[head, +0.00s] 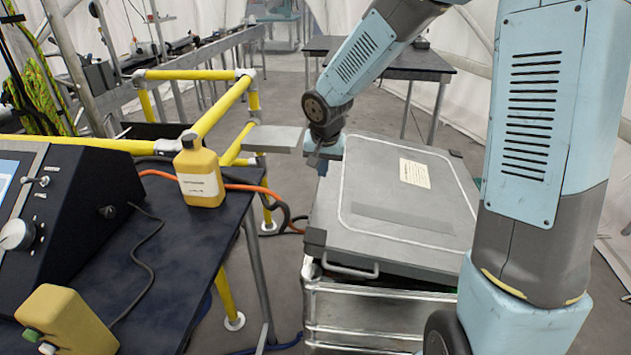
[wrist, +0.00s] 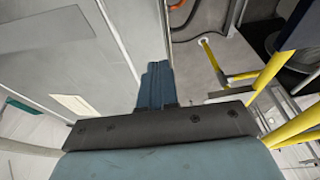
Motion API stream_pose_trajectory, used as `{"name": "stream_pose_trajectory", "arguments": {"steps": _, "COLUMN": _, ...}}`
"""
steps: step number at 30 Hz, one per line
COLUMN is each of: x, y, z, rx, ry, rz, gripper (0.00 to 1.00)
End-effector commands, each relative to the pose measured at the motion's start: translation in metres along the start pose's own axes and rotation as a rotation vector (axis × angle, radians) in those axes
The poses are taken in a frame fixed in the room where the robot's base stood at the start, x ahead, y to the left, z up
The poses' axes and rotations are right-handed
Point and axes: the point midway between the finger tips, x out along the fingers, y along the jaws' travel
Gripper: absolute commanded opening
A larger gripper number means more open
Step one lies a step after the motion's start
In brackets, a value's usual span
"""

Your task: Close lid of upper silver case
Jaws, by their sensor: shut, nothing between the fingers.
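The upper silver case's grey lid (head: 410,205) lies roughly flat in the head view, with a pale label (head: 415,173) on top and a handle on the front side. It looks down over the case, but I cannot tell whether it is fully seated. My gripper (head: 323,165) is at the lid's far left edge, pointing down, its tips partly hidden by the wrist. In the wrist view my gripper (wrist: 157,70) has its blue fingers together, empty, beside the lid's edge. The lid (wrist: 70,50) fills the left there; contact is unclear.
A ribbed metal case (head: 380,315) stands beneath. On the left, a dark table (head: 175,255) holds a yellow bottle (head: 200,175) and a control box (head: 60,215). Yellow rails (head: 220,105) stand behind it. An orange hose crosses between table and case. Another table stands behind.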

Motion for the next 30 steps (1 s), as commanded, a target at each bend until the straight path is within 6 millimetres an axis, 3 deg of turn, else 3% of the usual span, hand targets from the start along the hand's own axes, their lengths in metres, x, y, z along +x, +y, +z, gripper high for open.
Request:
{"name": "stream_pose_trajectory", "arguments": {"steps": 9, "x": 0.036, "y": -0.005, "z": 0.010, "rx": -0.002, "ry": -0.002, "rz": 0.000, "gripper": 0.00}}
{"name": "stream_pose_trajectory", "arguments": {"steps": 25, "x": 0.043, "y": -0.005, "z": 0.011, "rx": 0.001, "ry": -0.001, "rz": 0.002, "gripper": 0.00}}
{"name": "stream_pose_trajectory", "arguments": {"steps": 30, "x": 0.059, "y": 0.000, "z": 0.012, "rx": 0.007, "ry": -0.006, "rz": 0.028, "gripper": 0.00}}
